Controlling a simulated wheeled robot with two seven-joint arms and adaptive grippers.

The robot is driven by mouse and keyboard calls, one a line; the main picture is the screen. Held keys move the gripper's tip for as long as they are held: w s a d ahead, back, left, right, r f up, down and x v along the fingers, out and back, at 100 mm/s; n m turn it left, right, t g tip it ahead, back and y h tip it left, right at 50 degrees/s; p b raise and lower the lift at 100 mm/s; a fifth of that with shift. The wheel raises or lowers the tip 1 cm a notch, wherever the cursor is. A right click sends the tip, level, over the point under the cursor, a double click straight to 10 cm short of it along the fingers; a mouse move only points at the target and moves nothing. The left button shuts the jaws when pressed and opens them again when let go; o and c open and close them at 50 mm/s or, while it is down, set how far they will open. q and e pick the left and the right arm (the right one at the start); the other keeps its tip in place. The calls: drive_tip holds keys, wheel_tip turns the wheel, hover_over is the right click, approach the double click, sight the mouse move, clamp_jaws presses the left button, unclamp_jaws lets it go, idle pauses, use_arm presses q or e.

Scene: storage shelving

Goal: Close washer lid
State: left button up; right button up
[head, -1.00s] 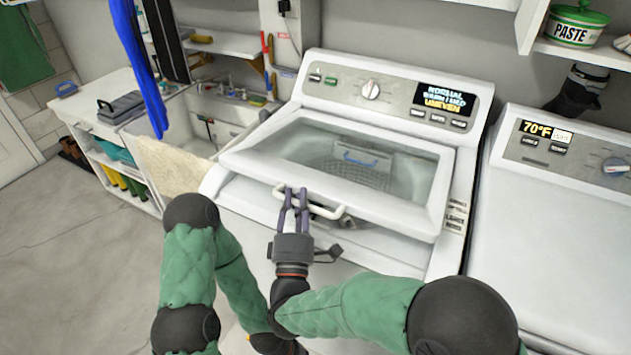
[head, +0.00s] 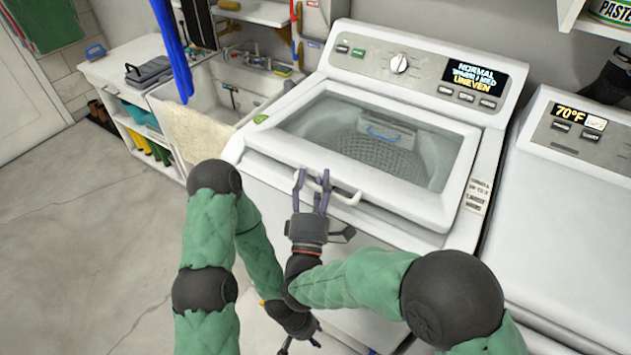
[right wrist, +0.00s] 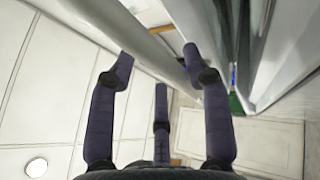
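The white washer lid (head: 457,205) with its glass window (head: 335,115) lies low over the tub of the washer (head: 330,265), nearly flat. I cannot tell if its front edge is fully seated. A white curved handle (head: 346,197) is on the lid's front edge. My right gripper (head: 312,182) is at this handle with its fingers spread. In the right wrist view the fingers (right wrist: 162,65) are apart, close to a pale bar. I cannot tell whether they touch it. My left gripper (head: 301,342) hangs low in front of the washer, fingers spread and empty, partly cut off by the frame.
A second white appliance (head: 570,220) stands close at the right. A sink (head: 225,90) and a low shelf unit (head: 125,115) are at the left. A wall shelf with a paste tub (head: 610,12) is at upper right. The floor at left is clear.

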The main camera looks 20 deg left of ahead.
drive_tip(key=shift+s+f, duration=0.2)
drive_tip(key=shift+s, duration=0.15)
drive_tip(key=v, duration=1.1)
drive_tip(key=shift+s+d, duration=0.1)
